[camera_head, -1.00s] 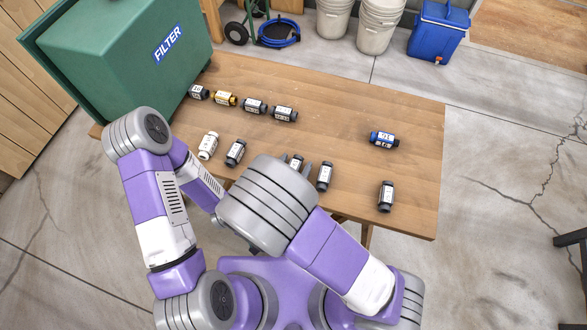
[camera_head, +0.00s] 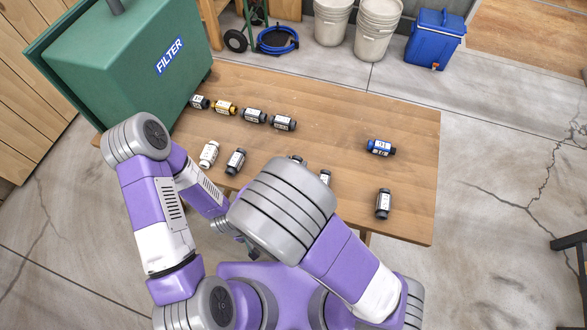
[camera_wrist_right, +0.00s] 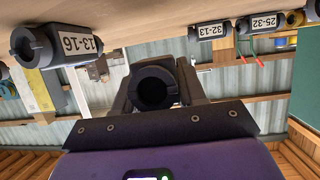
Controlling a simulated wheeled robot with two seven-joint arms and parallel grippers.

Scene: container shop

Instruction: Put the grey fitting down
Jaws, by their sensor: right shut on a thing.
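The grey fitting (camera_wrist_right: 154,86) is a dark, hollow cylinder, seen end-on in the right wrist view. My right gripper (camera_wrist_right: 157,76) is shut around it. In that view the fitting stands out against the wall behind, with a gap between it and the tabletop. In the head view my right forearm hides most of this gripper, and only a small dark part shows past it. My left gripper does not show; its arm bends in from the left.
The wooden table (camera_head: 330,110) has fittings in a back row, plus a white one (camera_head: 208,154), a blue one (camera_head: 380,148) and dark ones (camera_head: 235,161) (camera_head: 383,203). One labelled 13-16 (camera_wrist_right: 55,46) is beside my right gripper. A green filter box (camera_head: 125,65) stands left. The table's centre is clear.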

